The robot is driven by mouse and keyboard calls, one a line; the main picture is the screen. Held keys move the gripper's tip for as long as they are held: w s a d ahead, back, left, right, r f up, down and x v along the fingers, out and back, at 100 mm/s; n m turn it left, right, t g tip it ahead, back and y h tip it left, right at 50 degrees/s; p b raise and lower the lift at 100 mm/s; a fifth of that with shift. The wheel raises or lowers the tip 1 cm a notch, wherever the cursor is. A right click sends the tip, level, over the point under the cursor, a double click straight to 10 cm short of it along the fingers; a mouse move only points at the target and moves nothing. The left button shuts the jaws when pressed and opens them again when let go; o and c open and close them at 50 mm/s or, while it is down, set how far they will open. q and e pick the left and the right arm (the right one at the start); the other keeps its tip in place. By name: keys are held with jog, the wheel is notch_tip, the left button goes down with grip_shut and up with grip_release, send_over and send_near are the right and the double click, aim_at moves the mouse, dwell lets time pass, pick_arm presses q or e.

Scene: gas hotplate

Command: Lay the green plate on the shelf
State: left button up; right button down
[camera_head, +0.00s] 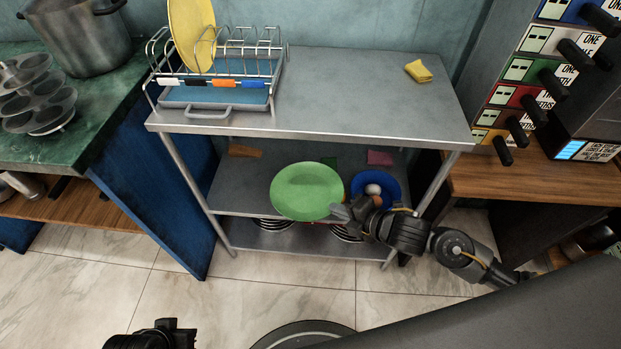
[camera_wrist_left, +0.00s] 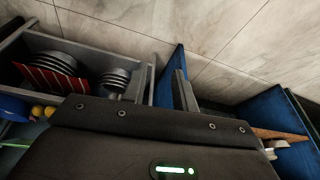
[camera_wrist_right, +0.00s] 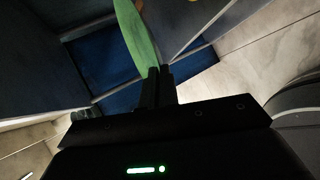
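The green plate (camera_head: 306,190) is at the opening of the metal rack's middle shelf (camera_head: 238,192), with its face tilted toward the head camera. I cannot tell whether it touches the shelf. My right gripper (camera_head: 341,211) is shut on the plate's right front edge. In the right wrist view, the plate (camera_wrist_right: 137,38) shows nearly edge-on at the closed fingertips (camera_wrist_right: 158,74). My left gripper's fingers stand apart and empty in the left wrist view (camera_wrist_left: 160,86). In the head view only part of my left arm shows at the bottom left.
On the middle shelf, a blue bowl (camera_head: 390,182) with a pale round thing stands right of the plate, and a pink cloth (camera_head: 380,158) lies behind. A dish rack (camera_head: 215,109) with a yellow plate (camera_head: 191,34) stands on the top shelf. Stacked dishes sit below.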

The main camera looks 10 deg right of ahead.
aim_at(316, 203)
pick_arm(q)
jog(key=shift+r, duration=0.25)
pick_arm(e)
jog(key=shift+d+f, duration=0.5)
